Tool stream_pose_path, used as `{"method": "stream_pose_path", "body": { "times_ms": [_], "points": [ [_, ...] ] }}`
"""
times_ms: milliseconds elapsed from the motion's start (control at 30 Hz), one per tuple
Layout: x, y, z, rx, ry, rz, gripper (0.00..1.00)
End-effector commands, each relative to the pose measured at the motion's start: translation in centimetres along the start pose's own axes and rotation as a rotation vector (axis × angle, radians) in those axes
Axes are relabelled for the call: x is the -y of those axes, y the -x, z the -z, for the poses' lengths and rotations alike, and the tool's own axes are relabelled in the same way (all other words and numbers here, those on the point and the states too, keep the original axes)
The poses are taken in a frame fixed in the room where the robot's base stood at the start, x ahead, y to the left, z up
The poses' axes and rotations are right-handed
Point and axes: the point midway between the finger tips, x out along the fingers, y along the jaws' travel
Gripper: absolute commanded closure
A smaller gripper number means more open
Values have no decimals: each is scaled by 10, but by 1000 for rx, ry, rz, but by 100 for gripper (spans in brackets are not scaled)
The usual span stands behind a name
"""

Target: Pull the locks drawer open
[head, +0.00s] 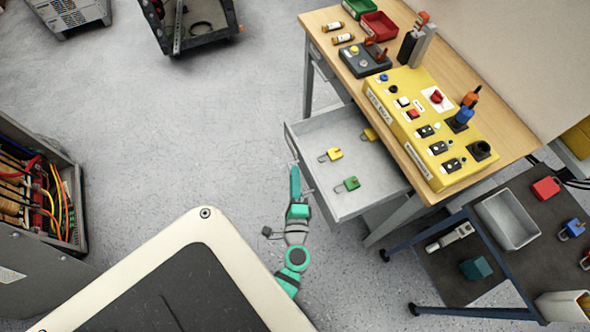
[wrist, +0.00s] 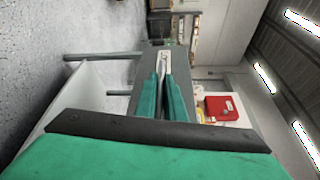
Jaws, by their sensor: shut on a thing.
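The locks drawer (head: 349,201) stands pulled out from under the wooden workbench (head: 447,60), its grey tray showing. Two yellow padlocks (head: 330,155) (head: 369,134) and a green padlock (head: 348,184) lie inside it. My gripper (head: 295,168) is at the outer side of the drawer's front panel. In the wrist view its green fingers (wrist: 163,88) are closed together on the drawer handle (wrist: 160,56). The fingers hide part of the handle.
A yellow test panel (head: 418,105) with knobs and switches sits on the bench. A dark cart (head: 527,222) with a grey bin stands at the lower right. An open cabinet with coloured cables (head: 45,200) is at the left. The floor between is clear.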

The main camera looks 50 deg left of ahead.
Motion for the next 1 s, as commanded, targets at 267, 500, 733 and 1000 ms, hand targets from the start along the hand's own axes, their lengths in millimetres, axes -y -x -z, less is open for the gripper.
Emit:
{"method": "stream_pose_path", "body": {
  "times_ms": [267,500,733,1000],
  "points": [
    [-1,2,2,-10,1,0,100],
    [0,2,2,-10,0,0,72],
    [0,1,1,-6,0,1,72],
    [-1,21,1,-7,-2,-1,72]
  ]
}}
